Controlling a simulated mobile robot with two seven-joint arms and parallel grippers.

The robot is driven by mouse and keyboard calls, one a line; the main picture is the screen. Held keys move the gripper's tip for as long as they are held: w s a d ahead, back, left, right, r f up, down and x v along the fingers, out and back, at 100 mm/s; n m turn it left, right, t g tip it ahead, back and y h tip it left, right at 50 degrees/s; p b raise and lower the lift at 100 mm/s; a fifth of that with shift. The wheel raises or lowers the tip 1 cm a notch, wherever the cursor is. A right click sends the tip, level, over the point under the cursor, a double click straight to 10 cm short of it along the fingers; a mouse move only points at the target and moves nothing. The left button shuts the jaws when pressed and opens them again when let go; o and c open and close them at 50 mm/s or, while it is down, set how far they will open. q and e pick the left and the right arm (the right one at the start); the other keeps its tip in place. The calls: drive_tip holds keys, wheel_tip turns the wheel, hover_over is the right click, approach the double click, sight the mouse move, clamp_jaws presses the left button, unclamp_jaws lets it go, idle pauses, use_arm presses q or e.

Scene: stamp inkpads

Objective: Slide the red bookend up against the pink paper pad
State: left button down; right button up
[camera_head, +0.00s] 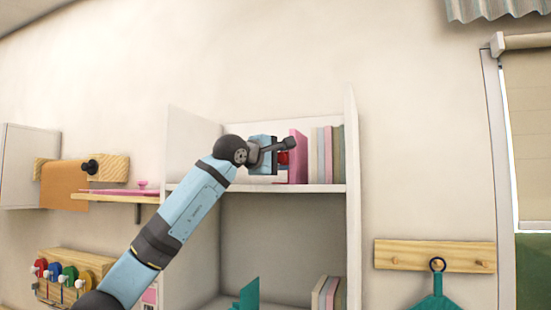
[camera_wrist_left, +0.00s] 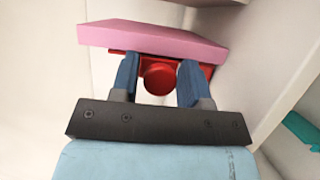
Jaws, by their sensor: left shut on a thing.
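The pink paper pad (camera_head: 298,157) stands upright on the upper shelf of the white bookcase, just left of a row of books. The red bookend (camera_head: 284,158) is at the pad's left side, mostly hidden by my left gripper (camera_head: 277,151). In the left wrist view the pink pad (camera_wrist_left: 150,40) lies right behind the red bookend (camera_wrist_left: 204,70), with little or no gap showing; I cannot tell whether they touch all along. The fingers of my left gripper (camera_wrist_left: 159,78) are closed around the bookend's round red knob. My right gripper is not in view.
Several books (camera_head: 328,155) stand right of the pad against the bookcase side wall (camera_head: 352,180). The shelf board (camera_head: 320,188) runs beneath. A lower compartment holds a teal bookend (camera_head: 248,294) and books. A wooden peg rail (camera_head: 435,254) hangs at right.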

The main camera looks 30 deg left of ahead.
use_arm(q)
drive_tip(key=c, duration=0.8)
unclamp_jaws()
drive_tip(key=shift+s, duration=0.3)
drive_tip(key=s+a+b, duration=0.1)
drive_tip(key=s+b, duration=0.2)
drive_tip(key=s, duration=1)
drive_tip(key=shift+a, duration=0.4)
